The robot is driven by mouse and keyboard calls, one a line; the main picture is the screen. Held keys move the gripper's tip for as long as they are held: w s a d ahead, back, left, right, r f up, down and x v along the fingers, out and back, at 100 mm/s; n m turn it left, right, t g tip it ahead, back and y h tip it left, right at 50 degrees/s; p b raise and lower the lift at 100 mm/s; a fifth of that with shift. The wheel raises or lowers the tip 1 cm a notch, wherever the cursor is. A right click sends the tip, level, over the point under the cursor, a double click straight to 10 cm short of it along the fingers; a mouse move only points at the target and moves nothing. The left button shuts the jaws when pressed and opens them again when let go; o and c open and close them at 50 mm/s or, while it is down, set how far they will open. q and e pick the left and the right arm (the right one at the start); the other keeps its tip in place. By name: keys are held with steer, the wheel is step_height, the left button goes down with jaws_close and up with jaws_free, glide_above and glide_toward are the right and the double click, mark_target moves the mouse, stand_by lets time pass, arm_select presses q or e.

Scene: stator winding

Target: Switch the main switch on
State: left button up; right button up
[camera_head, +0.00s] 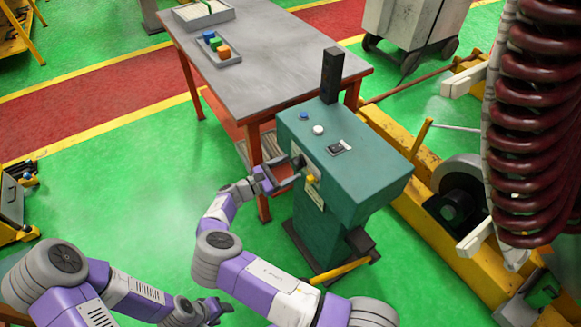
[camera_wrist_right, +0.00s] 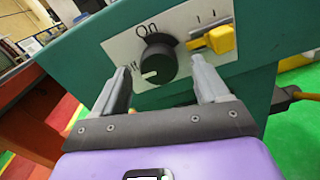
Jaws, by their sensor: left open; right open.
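The green control box (camera_head: 345,160) stands on a pedestal right of centre in the head view. In the right wrist view, its front carries a black rotary knob (camera_wrist_right: 158,62) on a white plate (camera_wrist_right: 122,50), with "On" printed above it. The knob's white mark sits at its lower left. My right gripper (camera_head: 288,172) is open in front of this panel. In the wrist view its fingers (camera_wrist_right: 161,72) stand on either side of the knob; I cannot tell whether they touch it. My left gripper (camera_head: 214,309) is open and empty, low over the floor.
A yellow part (camera_wrist_right: 221,39) sits on the panel just right of the knob, near the right finger. A black post (camera_head: 331,75) rises at the box's back. A grey table (camera_head: 270,70) stands behind, and a yellow frame (camera_head: 420,210) lies to the right.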

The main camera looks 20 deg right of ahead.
steer(key=shift+w+d, duration=0.2)
steer(key=shift+d, duration=0.7)
steer(key=c, duration=1.1)
steer(key=shift+o, duration=0.2)
